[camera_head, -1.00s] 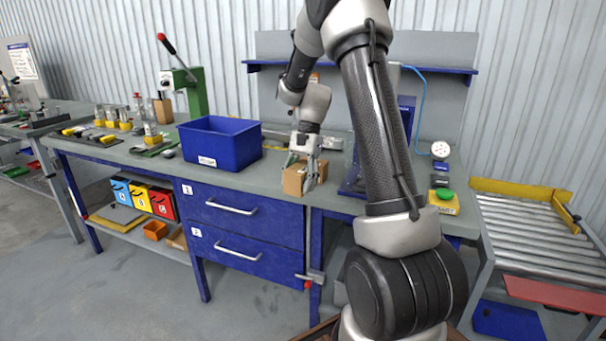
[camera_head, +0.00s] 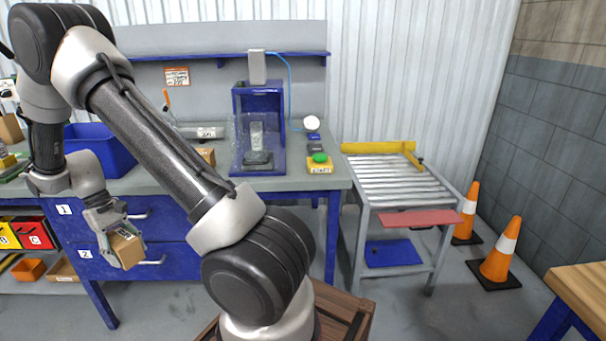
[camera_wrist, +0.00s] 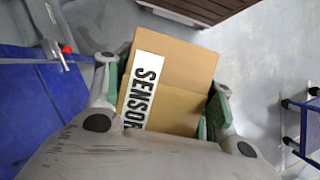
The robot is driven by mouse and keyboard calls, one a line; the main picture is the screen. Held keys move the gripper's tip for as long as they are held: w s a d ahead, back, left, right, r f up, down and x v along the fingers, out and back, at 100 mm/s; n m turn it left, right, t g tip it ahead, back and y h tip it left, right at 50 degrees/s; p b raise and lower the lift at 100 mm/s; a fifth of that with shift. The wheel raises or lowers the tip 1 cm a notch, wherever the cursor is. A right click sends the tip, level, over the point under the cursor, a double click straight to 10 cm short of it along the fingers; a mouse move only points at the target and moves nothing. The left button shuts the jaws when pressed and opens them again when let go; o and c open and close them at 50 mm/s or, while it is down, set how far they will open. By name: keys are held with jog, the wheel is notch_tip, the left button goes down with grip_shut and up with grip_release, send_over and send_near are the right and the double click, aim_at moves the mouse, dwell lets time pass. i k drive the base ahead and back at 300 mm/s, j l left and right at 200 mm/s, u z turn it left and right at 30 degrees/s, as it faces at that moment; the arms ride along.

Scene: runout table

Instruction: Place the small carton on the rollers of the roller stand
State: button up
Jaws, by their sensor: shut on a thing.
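The small carton (camera_head: 126,250) is brown cardboard and hangs tilted in my gripper (camera_head: 112,228), in front of the blue drawers at the left of the head view. In the wrist view the carton (camera_wrist: 180,85) shows a white label reading SENSOR. The green-padded fingers of my gripper (camera_wrist: 163,100) are shut on its two sides. The roller stand (camera_head: 362,215) is at the right of the head view, well away from my gripper. Its metal rollers (camera_head: 392,182) are bare, with a yellow rail at the back.
Traffic cones (camera_head: 500,252) stand right of the roller stand. A wooden table (camera_head: 582,290) is at lower right.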

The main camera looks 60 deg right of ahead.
aim_at(395, 188)
jog(key=k+j+z, duration=0.15)
jog(key=z, duration=0.7)
jog(key=k+l+z, duration=0.1)
jog(key=z, duration=0.35)
jog(key=l+z, duration=0.2)
jog(key=z, duration=0.3)
jog(key=i+j+z, duration=0.6)
jog(key=j, duration=0.4)
jog(key=i+j+z, duration=0.2)
jog(key=i+j, duration=0.1)
jog(key=j, duration=0.1)
